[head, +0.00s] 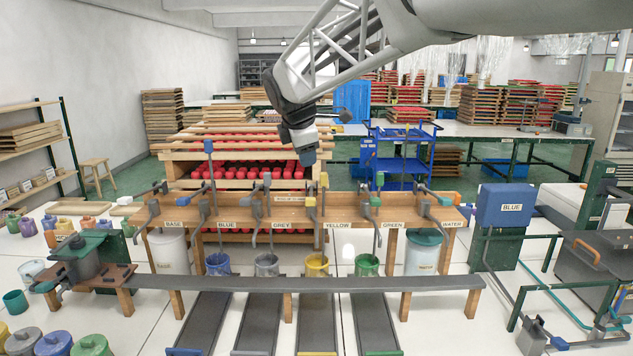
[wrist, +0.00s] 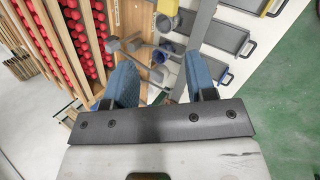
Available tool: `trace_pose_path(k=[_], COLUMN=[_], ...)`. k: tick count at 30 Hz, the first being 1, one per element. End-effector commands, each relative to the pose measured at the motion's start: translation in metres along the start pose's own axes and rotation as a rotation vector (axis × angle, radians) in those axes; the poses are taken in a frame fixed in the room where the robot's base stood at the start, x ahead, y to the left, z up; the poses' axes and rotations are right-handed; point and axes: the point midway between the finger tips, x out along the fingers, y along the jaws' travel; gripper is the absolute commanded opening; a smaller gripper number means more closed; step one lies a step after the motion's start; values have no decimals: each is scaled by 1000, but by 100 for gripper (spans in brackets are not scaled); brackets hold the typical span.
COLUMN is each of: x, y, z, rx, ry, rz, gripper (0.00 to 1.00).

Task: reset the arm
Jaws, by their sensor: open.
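My gripper (head: 306,150) hangs from my arm above the wooden paint bench in the head view, near its middle. In the wrist view my gripper (wrist: 165,82) shows two blue fingers spread apart with nothing between them. The paint bench (head: 240,211) bears labels for base, blue, grey, yellow, green and water. The gripper is apart from the bench and its cups. The fingertips are small and hard to make out in the head view.
Under the bench stand a blue cup (head: 218,264), a grey cup (head: 267,265), a yellow cup (head: 317,265) and a green cup (head: 367,265). A rack of red items (head: 245,169) stands behind. A blue box (head: 504,205) is at the right. Open air surrounds the gripper.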

Motion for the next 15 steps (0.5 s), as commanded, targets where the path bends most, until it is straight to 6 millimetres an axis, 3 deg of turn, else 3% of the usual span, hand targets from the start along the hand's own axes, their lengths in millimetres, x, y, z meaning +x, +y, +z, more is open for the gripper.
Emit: trace_pose_path(k=[6, 15], x=[-11, -22], y=[-70, -169], z=[33, 63], rx=[262, 628], ry=[5, -2], rz=[-49, -120], gripper=[51, 51])
